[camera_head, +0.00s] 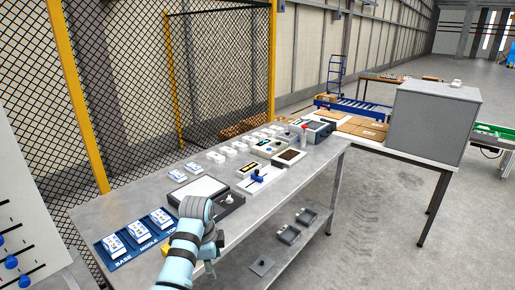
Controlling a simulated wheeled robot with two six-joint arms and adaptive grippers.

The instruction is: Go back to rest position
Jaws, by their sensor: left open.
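My left arm comes up from the bottom edge, with a pale blue link and a grey joint over the front of the metal workbench (320,160). My left gripper (213,240) is open, near the bench's front edge, and mostly hidden by its own arm. I see nothing held in it. My right gripper is not in view.
A blue tray (122,262) with labelled blocks lies at the bench's near left. A framed panel (207,187), a blue-handled device (258,178) and several white blocks stand behind. A grey cabinet (428,120) stands on a second table. The floor at right (400,250) is clear.

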